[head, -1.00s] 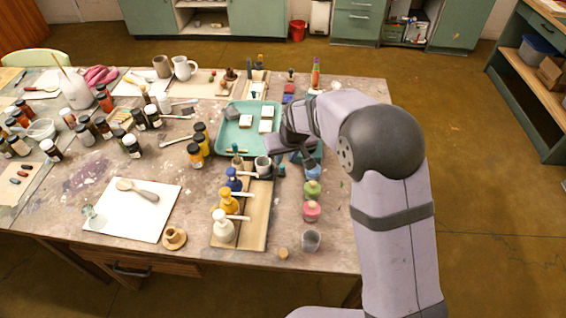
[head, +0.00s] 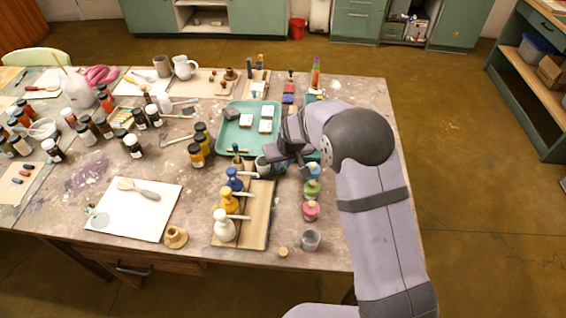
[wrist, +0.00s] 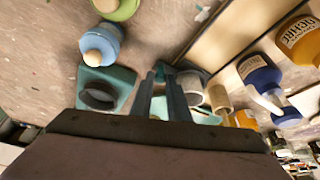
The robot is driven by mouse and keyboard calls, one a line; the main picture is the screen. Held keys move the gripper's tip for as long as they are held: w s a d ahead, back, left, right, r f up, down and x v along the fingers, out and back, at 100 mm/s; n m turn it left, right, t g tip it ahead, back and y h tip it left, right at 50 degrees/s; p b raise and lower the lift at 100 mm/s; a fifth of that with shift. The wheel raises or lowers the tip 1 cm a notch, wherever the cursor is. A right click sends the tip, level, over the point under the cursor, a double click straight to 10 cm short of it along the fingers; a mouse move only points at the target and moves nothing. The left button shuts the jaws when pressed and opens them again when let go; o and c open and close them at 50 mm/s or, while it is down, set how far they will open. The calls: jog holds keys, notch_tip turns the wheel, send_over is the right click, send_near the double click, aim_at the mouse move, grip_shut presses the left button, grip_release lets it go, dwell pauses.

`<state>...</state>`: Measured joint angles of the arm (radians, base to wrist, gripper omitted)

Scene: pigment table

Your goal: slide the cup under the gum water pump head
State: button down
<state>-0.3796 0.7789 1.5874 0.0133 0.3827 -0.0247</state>
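A small grey-white cup (head: 261,164) stands at the far end of the wooden tray (head: 257,222), partly hidden by my gripper. What looks like the same cup shows in the wrist view (wrist: 190,86), right of the fingers. My gripper (wrist: 160,78) has a gap between its dark fingers, with nothing clearly held. In the head view my gripper (head: 277,157) is close beside the cup; contact cannot be told. Pump bottles stand in a row on the tray: blue (head: 234,182), yellow (head: 229,203) and white (head: 223,228). Their nozzles point right. I cannot read which is gum water.
A teal tray (head: 228,149) with small blocks lies beyond the cup. Green (head: 312,188) and pink (head: 311,211) jars and a grey cup (head: 311,240) stand right of the wooden tray. A white board (head: 130,218) lies left. The tray's right strip is bare.

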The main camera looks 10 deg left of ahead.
jog(key=shift+s, duration=0.1)
jog(key=s+b, duration=0.9)
jog(key=s, duration=1.4)
jog(key=shift+s+f, duration=0.1)
jog(key=c, duration=2)
grip_release()
jog(key=shift+s, duration=0.15)
jog(key=shift+r, duration=0.4)
jog(key=v, duration=0.6)
jog(key=shift+s+r, duration=0.25)
jog(key=shift+r, duration=0.05)
